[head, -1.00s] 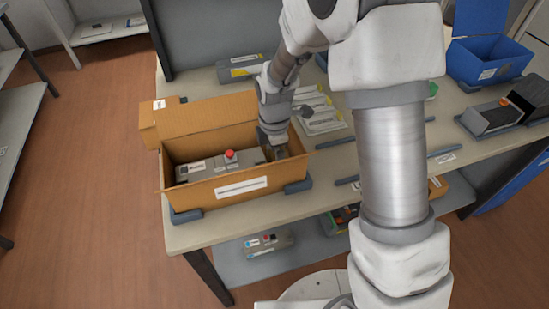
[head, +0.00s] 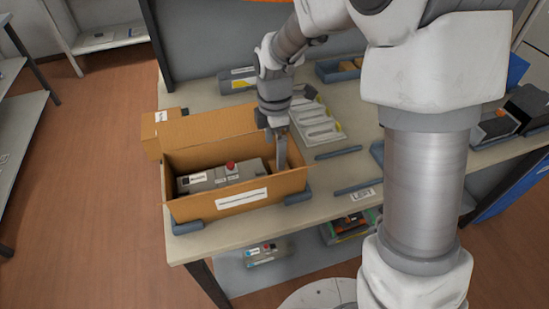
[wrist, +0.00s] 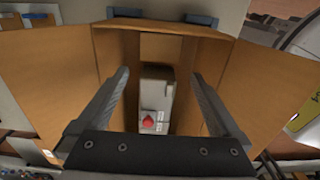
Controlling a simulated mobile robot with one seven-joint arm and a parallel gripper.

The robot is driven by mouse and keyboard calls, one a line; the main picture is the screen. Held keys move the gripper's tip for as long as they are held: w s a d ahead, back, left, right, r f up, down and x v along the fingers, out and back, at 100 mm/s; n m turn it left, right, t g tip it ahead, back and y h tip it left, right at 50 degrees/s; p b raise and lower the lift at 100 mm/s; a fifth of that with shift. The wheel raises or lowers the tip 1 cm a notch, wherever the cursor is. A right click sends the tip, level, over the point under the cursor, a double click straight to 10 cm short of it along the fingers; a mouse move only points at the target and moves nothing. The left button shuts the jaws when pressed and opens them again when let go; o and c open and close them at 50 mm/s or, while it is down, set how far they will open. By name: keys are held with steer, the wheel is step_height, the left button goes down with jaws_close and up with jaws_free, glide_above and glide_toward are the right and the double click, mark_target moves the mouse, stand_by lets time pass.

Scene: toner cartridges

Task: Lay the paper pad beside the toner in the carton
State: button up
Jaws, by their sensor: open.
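The open carton (head: 222,205) stands at the left end of the workbench. The grey toner (head: 205,183) with a red cap lies inside it, and the toner also shows in the wrist view (wrist: 157,88). My gripper (head: 282,160) is at the carton's right end, fingers pointing down; the front wall does not hide the fingers much. In the wrist view my gripper (wrist: 160,95) has its fingers wide apart with nothing between them. A light brown patch beyond the toner in the carton may be the paper pad or the bare floor; I cannot tell which.
Carton flaps (wrist: 45,80) stick out at the sides. Bagged white items (head: 318,125) lie behind and right of the carton. Blue-grey bars (head: 352,187) lie on the bench (head: 335,170) to the right. A lower shelf holds another cartridge (head: 265,252).

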steer(key=shift+r, duration=1.6)
steer(key=s+d+r+m+t, duration=0.3)
steer(key=s+d+r+m, duration=0.5)
steer(key=r+m, duration=0.25)
steer(key=s+d+r+m+t, duration=0.1)
steer(key=s+d+r+m, duration=0.1)
steer(key=s+m, duration=0.3)
steer(key=s+d+r+m+t, duration=0.1)
steer(key=s+d+r+m, duration=0.1)
steer(key=s+m, duration=0.3)
steer(key=shift+s+d+m+t, duration=0.2)
steer(key=shift+s+m+t, duration=0.1)
steer(key=shift+s+m, duration=0.05)
steer(key=shift+r, duration=0.1)
step_height(320, 180, up, 4)
steer(key=p, duration=0.4)
steer(key=shift+f, duration=0.25)
